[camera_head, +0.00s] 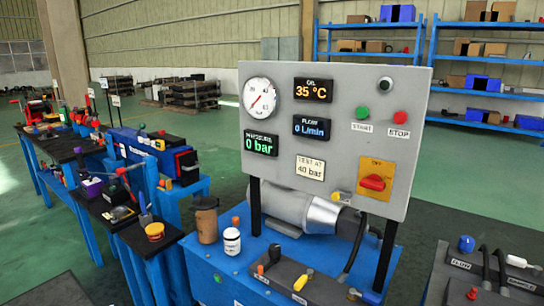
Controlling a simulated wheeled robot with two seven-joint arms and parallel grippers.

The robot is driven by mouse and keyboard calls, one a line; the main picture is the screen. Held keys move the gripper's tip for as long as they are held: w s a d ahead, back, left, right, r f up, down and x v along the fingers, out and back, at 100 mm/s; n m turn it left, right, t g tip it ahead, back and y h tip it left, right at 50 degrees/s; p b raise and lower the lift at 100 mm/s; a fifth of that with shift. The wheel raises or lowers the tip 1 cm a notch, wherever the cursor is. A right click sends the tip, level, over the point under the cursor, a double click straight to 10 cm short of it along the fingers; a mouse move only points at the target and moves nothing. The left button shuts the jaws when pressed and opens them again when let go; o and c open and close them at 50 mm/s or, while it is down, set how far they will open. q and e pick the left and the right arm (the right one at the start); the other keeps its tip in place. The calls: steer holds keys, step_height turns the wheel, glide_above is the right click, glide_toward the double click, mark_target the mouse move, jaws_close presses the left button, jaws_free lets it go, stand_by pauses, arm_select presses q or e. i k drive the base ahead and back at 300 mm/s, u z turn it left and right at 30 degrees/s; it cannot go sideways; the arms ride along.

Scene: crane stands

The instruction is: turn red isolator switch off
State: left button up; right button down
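The red isolator switch (373,183) is a rotary knob on a yellow plate (376,165) at the lower right of the grey control panel (330,95). The plate has a small label at its top that seems to read OFF. The knob's handle looks to lie roughly sideways, but its exact setting is too small to tell. Nothing touches the switch. Neither of my grippers shows in the head view.
The panel also carries a green start button (361,113), a red stop button (400,118), a gauge (259,97) and displays reading 35 °C, 0 L/min and 0 bar.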

mark_target(373, 182)
steer(key=k, duration=0.6)
steer(key=u, duration=0.55)
steer(key=i, duration=1.45)
steer(key=z, duration=0.9)
